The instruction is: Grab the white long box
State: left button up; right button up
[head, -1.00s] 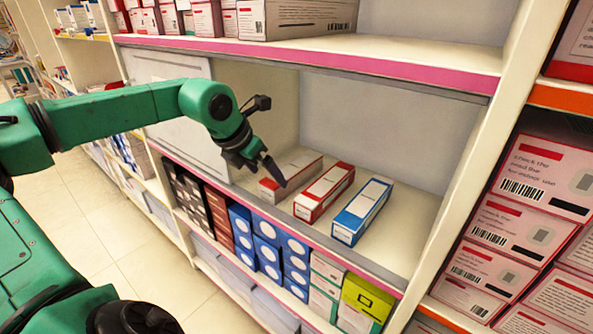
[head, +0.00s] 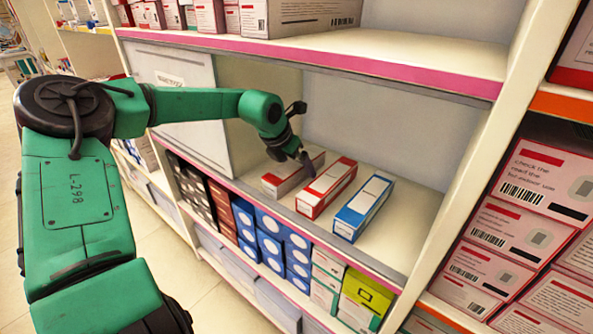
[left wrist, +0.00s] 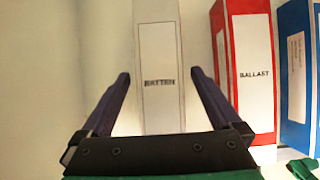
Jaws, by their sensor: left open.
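The white long box (head: 285,175) lies on the middle shelf, leftmost of three long boxes, partly hidden by my left gripper in the head view. In the left wrist view, the white box (left wrist: 158,55) has dark lettering and runs away from the camera between the open fingers. My left gripper (head: 303,158) is open above the white box; in the wrist view its fingertips (left wrist: 158,76) are on either side of the box, with gaps. I cannot tell how far above the box they are. My right gripper is not in view.
A red box (head: 328,187) lies to the right of the white box, then a blue box (head: 364,207). The upper shelf edge (head: 330,64) runs above my left arm. A pale panel (head: 180,105) stands left of the boxes. The shelf behind the boxes is clear.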

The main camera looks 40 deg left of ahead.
pick_arm(q)
jog(key=shift+r, duration=0.1)
jog(key=c, duration=0.3)
grip_shut()
jog(key=shift+r, duration=0.1)
